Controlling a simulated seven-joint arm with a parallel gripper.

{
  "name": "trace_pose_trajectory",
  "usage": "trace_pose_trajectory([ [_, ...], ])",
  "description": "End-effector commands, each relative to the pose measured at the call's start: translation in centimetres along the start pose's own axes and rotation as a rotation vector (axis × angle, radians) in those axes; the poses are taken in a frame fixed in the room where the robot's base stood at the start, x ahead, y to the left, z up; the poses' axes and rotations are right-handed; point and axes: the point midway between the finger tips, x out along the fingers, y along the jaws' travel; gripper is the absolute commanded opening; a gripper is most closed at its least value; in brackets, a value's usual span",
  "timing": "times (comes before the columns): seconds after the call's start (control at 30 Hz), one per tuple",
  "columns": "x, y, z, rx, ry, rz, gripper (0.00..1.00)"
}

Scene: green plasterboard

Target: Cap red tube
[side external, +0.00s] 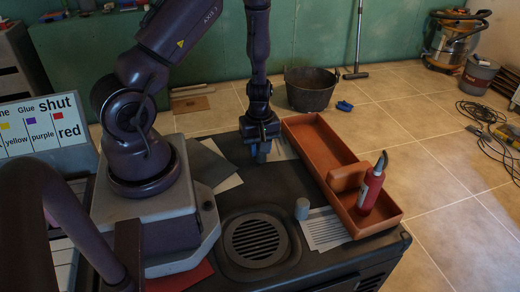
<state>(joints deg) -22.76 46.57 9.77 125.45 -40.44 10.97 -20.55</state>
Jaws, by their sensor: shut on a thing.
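The red tube (371,190) stands upright at the near end of the orange-brown tray (312,138), with a bent grey nozzle on top. A short grey cylinder (302,208), perhaps a cap, stands on the dark worktop left of the tray. My gripper (263,153) points down over the worktop at the tray's far left, apart from the red tube. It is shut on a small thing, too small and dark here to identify.
A brown block (348,177) lies in the tray beside the tube. A lined sheet (325,230) lies left of the tray. A round grille (256,240) is set in the front worktop. A label board (42,126) stands at left. A black bucket (311,90) is on the floor behind.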

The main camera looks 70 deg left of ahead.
Motion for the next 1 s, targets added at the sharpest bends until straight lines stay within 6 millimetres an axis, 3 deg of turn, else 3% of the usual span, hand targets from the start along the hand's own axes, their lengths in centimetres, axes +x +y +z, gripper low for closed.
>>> trace_pose_trajectory([
  [0.17, -1.8, 0.1, 0.0, 0.002, 0.003, 0.004, 0.07],
  [0.5, -8.1, 0.1, 0.1, 0.004, 0.002, 0.005, 0.07],
  [0.7, -9.6, 0.8, 1.4, 0.051, 0.001, 0.002, 0.07],
  [0.77, -9.8, 1.9, 2.3, 0.097, 0.0, 0.002, 0.07],
  [0.87, -10.5, 5.0, 4.2, 0.209, 0.003, 0.003, 0.07],
  [1.0, -12.2, 9.9, 8.4, 0.383, 0.003, 0.005, 0.07],
])
